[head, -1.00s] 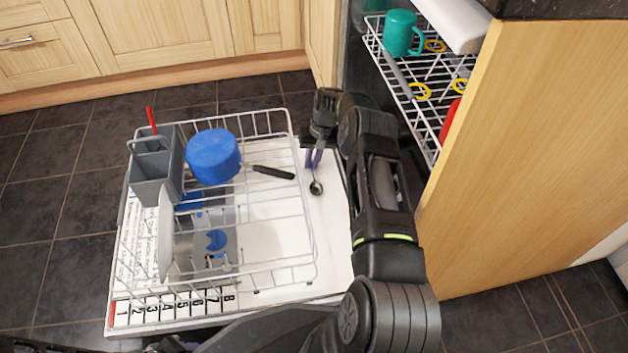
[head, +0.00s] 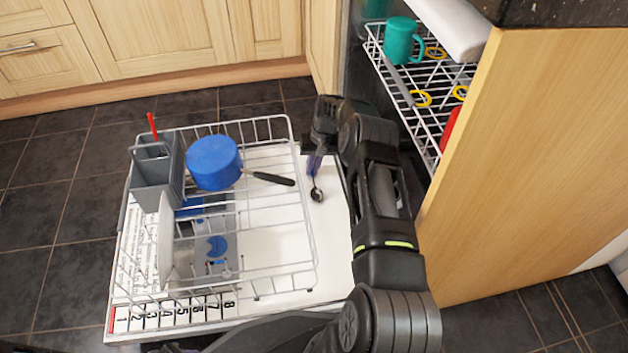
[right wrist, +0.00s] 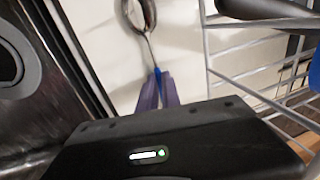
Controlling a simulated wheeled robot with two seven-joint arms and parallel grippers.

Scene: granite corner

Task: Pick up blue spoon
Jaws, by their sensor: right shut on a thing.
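The blue spoon shows its dark metal bowl (head: 317,195) over the white dishwasher door, to the right of the lower rack. In the right wrist view its bowl (right wrist: 138,14) is at the top and its blue handle runs down between the purple fingers. My right gripper (head: 315,165) is shut on the spoon's handle; its fingers also show in the right wrist view (right wrist: 158,92). I cannot tell whether the spoon touches the door. My left gripper is not in view.
The white wire rack (head: 270,235) holds a blue pan (head: 214,162), a grey cutlery basket (head: 157,180) and a white plate (head: 166,240). The upper rack (head: 432,110) with a teal mug (head: 401,42) is at right. A wooden panel (head: 510,150) stands right of my arm.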

